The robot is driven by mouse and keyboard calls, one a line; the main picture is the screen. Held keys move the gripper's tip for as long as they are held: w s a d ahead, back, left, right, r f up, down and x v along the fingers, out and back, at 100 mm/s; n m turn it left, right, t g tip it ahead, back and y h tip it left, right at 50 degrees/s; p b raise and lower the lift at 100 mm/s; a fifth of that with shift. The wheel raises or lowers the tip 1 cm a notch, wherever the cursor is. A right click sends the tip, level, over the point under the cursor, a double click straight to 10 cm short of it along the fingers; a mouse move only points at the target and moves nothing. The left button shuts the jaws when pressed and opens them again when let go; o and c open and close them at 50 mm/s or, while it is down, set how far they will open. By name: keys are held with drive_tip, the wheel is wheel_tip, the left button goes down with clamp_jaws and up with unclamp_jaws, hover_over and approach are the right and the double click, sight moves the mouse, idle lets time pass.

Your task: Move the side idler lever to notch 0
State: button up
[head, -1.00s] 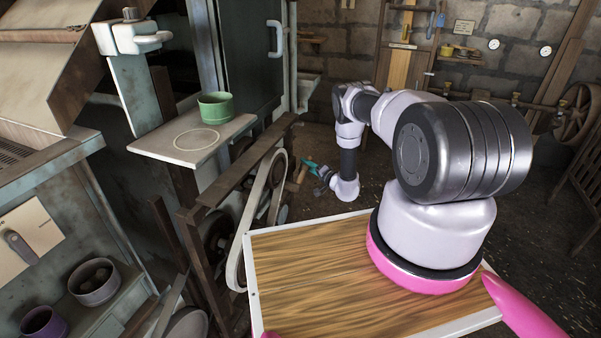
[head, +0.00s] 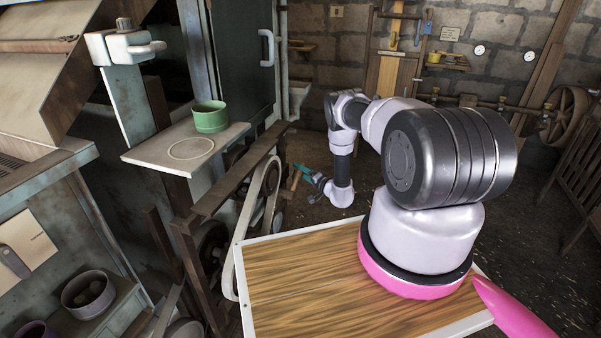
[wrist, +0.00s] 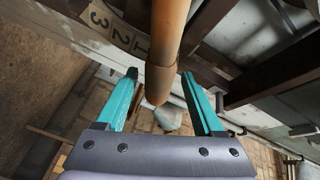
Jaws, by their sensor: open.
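The lever, an orange-brown rounded rod (wrist: 168,45), comes down from the top of the wrist view, and its blunt end lies between the teal fingers of my gripper (wrist: 159,74). The fingers are apart, one on each side of the rod, with a visible gap on both sides. Whether the rod is fully between the tips in depth I cannot tell. A pale curved plate (wrist: 112,28) marked 3, 2 and 1 lies to the left of the rod; no 0 is readable. In the head view my gripper (head: 308,174) is small and low beside the belt drive.
A pale belt (head: 247,215) runs beside a brown beam (head: 238,173) left of my arm. A green bowl (head: 210,118) stands on a shelf (head: 150,157) with a ring mark. Dark beams (wrist: 265,75) are close on the right in the wrist view. Floor at right is open.

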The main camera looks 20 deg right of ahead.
drive_tip(key=v, duration=1)
drive_tip(key=shift+s, duration=0.25)
drive_tip(key=shift+d, duration=0.1)
drive_tip(key=shift+r, duration=0.1)
